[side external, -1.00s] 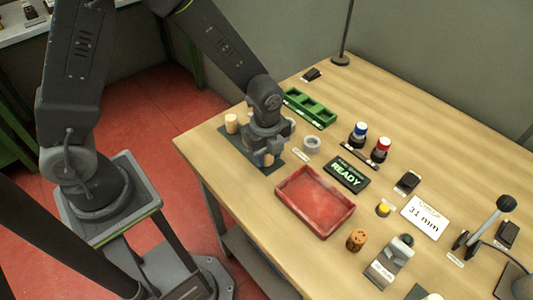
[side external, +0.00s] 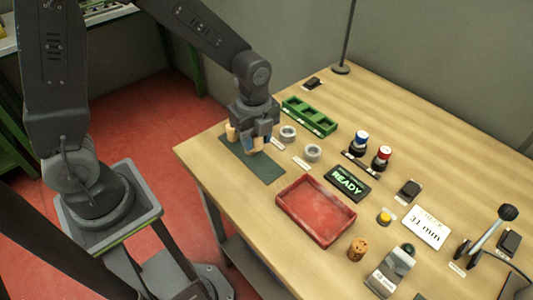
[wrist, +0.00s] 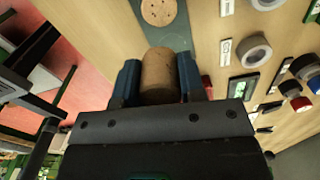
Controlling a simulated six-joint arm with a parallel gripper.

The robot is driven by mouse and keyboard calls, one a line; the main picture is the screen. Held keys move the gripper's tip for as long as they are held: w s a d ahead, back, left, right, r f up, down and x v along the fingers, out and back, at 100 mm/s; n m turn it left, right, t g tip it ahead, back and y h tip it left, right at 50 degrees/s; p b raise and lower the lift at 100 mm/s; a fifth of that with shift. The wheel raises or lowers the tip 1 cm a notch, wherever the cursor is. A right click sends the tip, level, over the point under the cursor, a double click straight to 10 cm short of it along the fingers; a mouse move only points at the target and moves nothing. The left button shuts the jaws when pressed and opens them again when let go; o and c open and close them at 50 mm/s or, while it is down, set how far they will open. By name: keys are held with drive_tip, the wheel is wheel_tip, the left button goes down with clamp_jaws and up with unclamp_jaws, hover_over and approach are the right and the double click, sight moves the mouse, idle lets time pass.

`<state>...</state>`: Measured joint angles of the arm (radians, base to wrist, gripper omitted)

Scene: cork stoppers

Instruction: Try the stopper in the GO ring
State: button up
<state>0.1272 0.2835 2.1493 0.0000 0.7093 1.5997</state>
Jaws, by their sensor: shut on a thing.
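My gripper (side external: 257,141) is shut on a pale cork stopper (side external: 256,146), held over the dark mat (side external: 262,169). In the wrist view the held stopper (wrist: 160,76) sits between the two blue finger pads. A second pale stopper (side external: 232,132) stands on the mat, left of my gripper; its top also shows in the wrist view (wrist: 160,11). Two grey rings stand right of my gripper: a farther ring (side external: 288,132) and a nearer ring (side external: 312,152), each with a small label beside it. I cannot read which label says GO.
A green compartment tray (side external: 309,115) lies behind the rings. A red tray (side external: 316,210) lies in front, with a dark READY display (side external: 347,184) beside it. Blue and red buttons (side external: 371,148) are farther right. A speckled brown cork (side external: 357,248) and a "31 mm" card (side external: 426,227) are on the table.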

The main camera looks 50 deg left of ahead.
drive_tip(key=a+r, duration=0.5)
drive_tip(key=a, duration=0.3)
drive_tip(key=w+a+f, duration=0.2)
drive_tip(key=w+a, duration=0.1)
drive_tip(key=w, duration=0.9)
drive_tip(key=shift+w+d+f, duration=0.1)
drive_tip(key=shift+w+f, duration=0.05)
drive_tip(key=shift+f, duration=2.8)
drive_tip(key=shift+f, duration=0.55)
drive_tip(key=o, duration=1)
wheel_tip(320, 180, up, 14)
drive_tip(key=shift+f, duration=0.1)
